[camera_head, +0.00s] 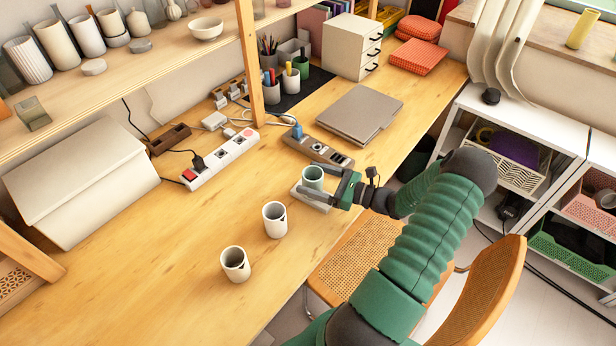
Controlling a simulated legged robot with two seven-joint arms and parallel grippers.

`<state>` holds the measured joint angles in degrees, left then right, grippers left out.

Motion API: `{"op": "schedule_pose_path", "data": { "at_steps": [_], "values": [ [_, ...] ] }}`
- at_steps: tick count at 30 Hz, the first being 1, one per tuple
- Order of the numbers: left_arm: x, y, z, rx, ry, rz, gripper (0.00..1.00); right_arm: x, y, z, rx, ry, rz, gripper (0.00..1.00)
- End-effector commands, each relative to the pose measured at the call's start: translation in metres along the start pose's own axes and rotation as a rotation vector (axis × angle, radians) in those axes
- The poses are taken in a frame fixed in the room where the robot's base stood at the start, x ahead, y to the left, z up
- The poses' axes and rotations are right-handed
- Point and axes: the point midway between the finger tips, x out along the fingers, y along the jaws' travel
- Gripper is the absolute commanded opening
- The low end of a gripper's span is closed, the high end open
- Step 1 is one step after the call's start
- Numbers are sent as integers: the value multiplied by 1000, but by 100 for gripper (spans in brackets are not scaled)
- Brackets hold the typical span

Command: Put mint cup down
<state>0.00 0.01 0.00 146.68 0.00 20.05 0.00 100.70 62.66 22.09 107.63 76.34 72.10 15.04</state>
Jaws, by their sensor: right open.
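The mint cup (312,178) stands upright near the front edge of the wooden desk (190,270), at a pale flat pad (312,198). My right gripper (328,184) reaches in from the right with its jaws open around the mint cup. Whether the fingers touch the cup is too small to tell. The cup's lower part is partly hidden by the gripper. My left gripper is not in view.
A cane chair (485,300) is at the front. The desk's left front is clear.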

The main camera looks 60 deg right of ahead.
Motion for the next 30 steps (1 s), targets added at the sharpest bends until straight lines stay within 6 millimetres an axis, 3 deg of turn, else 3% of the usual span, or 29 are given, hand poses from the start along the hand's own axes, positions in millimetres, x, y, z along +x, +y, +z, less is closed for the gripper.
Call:
{"op": "schedule_pose_path", "data": {
  "at_steps": [6,12,16,30],
  "values": [
    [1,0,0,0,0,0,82,-57,-1,0,-1,2,-6,78],
    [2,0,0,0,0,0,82,-95,0,0,0,-1,-2,78],
    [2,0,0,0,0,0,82,-103,0,0,0,0,0,78],
    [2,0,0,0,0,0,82,-103,0,0,0,0,0,78]
  ]
}}
